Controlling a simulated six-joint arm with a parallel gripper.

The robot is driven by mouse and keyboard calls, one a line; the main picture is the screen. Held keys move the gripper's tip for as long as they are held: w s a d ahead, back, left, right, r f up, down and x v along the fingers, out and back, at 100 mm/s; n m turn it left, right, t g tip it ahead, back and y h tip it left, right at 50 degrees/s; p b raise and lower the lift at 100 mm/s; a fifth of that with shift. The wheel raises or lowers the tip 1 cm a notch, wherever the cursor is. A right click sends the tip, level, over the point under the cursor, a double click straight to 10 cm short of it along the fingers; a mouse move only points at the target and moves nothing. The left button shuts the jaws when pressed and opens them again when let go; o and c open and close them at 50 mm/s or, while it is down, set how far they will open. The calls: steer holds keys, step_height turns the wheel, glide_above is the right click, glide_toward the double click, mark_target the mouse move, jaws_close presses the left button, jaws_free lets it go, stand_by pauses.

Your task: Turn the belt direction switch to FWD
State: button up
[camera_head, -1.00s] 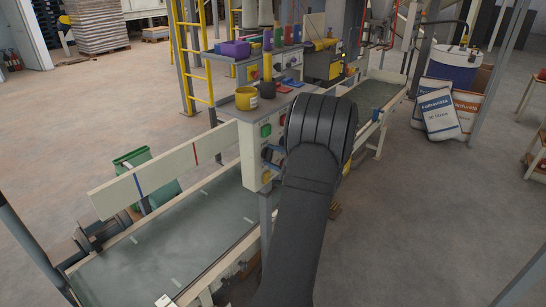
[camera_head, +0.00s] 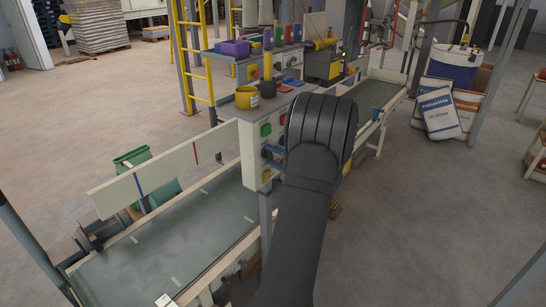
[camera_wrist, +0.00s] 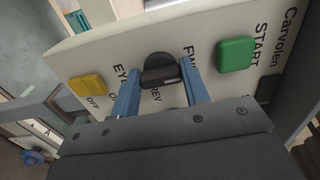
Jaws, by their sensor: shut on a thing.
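The belt direction switch is a black knob (camera_wrist: 159,68) on a pale control panel (camera_wrist: 100,45) in the wrist view. A partly covered label reading "FW" is at its right, and "REV" is printed just below it. I cannot tell which label the knob points at. My gripper (camera_wrist: 161,85) has its two blue fingers on either side of the knob and is shut on it. In the head view the panel (camera_head: 251,146) stands beside the belt (camera_head: 190,240); my dark arm hides the switch and most of the gripper there.
A green START button (camera_wrist: 236,54) is right of the knob, with a dark button (camera_wrist: 269,90) beyond it. In the head view, a yellow pot (camera_head: 247,98) and other items stand above the panel.

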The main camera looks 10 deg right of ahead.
steer(key=o, duration=1)
steer(key=v, duration=1.7)
steer(key=shift+s+d+r, duration=0.1)
steer(key=shift+s+d, duration=0.05)
steer(key=shift+s, duration=0.05)
steer(key=x, duration=1.7)
steer(key=shift+w+a, duration=0.2)
steer(key=shift+s+d, duration=0.1)
